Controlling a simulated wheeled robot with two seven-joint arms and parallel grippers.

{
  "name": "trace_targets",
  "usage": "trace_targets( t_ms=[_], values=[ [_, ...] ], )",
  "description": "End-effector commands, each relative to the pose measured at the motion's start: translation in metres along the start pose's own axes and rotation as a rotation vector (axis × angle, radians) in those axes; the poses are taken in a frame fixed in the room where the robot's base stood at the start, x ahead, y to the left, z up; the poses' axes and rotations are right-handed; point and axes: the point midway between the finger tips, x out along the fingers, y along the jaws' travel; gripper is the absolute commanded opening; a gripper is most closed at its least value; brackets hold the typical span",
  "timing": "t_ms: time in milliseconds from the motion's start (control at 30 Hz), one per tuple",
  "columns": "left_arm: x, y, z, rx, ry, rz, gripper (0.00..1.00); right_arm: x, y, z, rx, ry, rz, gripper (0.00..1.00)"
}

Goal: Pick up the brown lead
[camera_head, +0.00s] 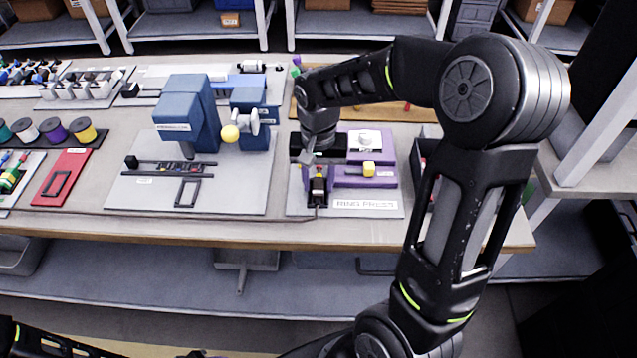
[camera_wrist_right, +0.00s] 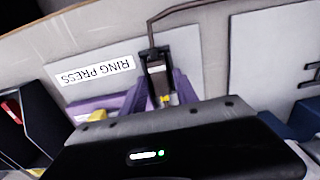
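The brown lead (camera_head: 240,218) is a thin cable lying along the front edge of the bench. Its right end meets a small black fixture (camera_head: 318,192) at the front of the purple ring press (camera_head: 375,183). In the right wrist view, the lead (camera_wrist_right: 178,11) bends and drops to that black fixture (camera_wrist_right: 157,75). My right gripper (camera_head: 316,160) is over the ring press, just behind the fixture and apart from the visible lead. Its housing fills the bottom of the wrist view, and its fingertips are hidden. My left arm shows at lower left, its gripper out of view.
The blue press (camera_head: 187,112) stands on a grey plate left of the ring press. A red plate (camera_head: 62,178) and several colored spools lie further left. A dark open bin (camera_head: 424,165) is right of the ring press, partly behind my right arm.

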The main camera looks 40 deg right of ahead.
Motion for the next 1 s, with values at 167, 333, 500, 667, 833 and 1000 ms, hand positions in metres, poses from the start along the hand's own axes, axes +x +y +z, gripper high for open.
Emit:
trace_targets(
  t_ms=[167,333,500,667,833,1000],
  values=[
    [0.0,0.0,0.0,0.0,0.0,0.0,0.51,0.0,0.0,0.0,0.0,0.0,0.0,0.2],
    [0.0,0.0,0.0,0.0,0.0,0.0,0.51,0.0,0.0,0.0,0.0,0.0,0.0,0.06],
    [0.0,0.0,0.0,0.0,0.0,0.0,0.51,0.0,0.0,0.0,0.0,0.0,0.0,0.0],
    [0.0,0.0,0.0,0.0,0.0,0.0,0.51,0.0,0.0,0.0,0.0,0.0,0.0,0.0],
    [0.0,0.0,0.0,0.0,0.0,0.0,0.51,-0.001,0.0,0.0,0.0,0.001,0.0,0.0],
    [0.0,0.0,0.0,0.0,0.0,0.0,0.51,-0.014,-0.001,-0.001,0.0,0.003,-0.002,0.0]
  ],
)
